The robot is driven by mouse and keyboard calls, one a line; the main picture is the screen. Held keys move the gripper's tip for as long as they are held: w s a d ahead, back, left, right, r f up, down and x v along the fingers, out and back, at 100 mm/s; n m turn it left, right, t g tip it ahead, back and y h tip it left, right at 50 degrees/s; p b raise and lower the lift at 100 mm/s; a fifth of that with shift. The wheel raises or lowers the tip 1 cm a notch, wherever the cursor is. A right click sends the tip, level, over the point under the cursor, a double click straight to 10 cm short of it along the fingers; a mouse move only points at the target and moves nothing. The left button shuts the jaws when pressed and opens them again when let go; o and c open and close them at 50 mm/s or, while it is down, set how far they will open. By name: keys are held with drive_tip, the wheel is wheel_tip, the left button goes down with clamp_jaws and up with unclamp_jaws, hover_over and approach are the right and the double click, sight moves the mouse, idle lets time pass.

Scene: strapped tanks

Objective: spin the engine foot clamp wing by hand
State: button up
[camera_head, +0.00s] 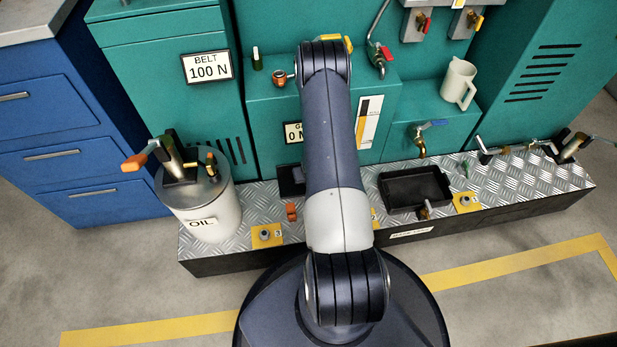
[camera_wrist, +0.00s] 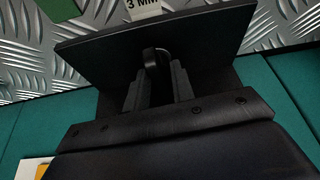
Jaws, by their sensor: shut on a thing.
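In the wrist view a dark, rounded upright piece (camera_wrist: 151,60), which looks like the clamp wing, stands in front of a broad dark plate (camera_wrist: 95,50). My gripper (camera_wrist: 157,78) is shut on it, with one grey finger on each side. The lower part of the wing is hidden between the fingers. In the head view my arm covers the middle of the ribbed metal deck (camera_head: 520,180), and the wing and fingers cannot be made out there.
A white oil tank (camera_head: 212,222) with an orange-handled clamp stands at the deck's left end. A black tray (camera_head: 398,207) lies right of my arm. Yellow pads with bolts (camera_head: 266,236) line the deck's front. A jug (camera_head: 457,82) stands on the green housing.

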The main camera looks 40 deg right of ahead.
drive_tip(key=shift+f+m+b, duration=0.1)
drive_tip(key=shift+m+b, duration=0.3)
drive_tip(key=shift+b, duration=0.25)
drive_tip(key=shift+m, duration=0.3)
drive_tip(key=shift+m+g+h, duration=0.3)
drive_tip(key=shift+m+h, duration=0.1)
drive_tip(key=shift+m, duration=0.3)
drive_tip(key=m+p, duration=0.2)
drive_tip(key=p, duration=0.1)
drive_tip(key=shift+r+g+h+p, duration=0.3)
drive_tip(key=shift+r+h, duration=0.1)
drive_tip(key=m+p, duration=0.2)
drive_tip(key=p, duration=0.2)
drive_tip(key=shift+m+g+h+p, duration=0.3)
drive_tip(key=shift+m+p, duration=0.05)
drive_tip(key=shift+m, duration=0.05)
drive_tip(key=m+p, duration=0.1)
drive_tip(key=m+g, duration=0.1)
drive_tip(key=m, duration=0.1)
drive_tip(key=shift+f+h+p, duration=0.2)
drive_tip(key=shift+h+p, duration=0.1)
drive_tip(key=shift+p, duration=0.05)
drive_tip(key=shift+f+m+g, duration=0.1)
drive_tip(key=shift+m+g, duration=0.5)
drive_tip(key=shift+m, duration=0.9)
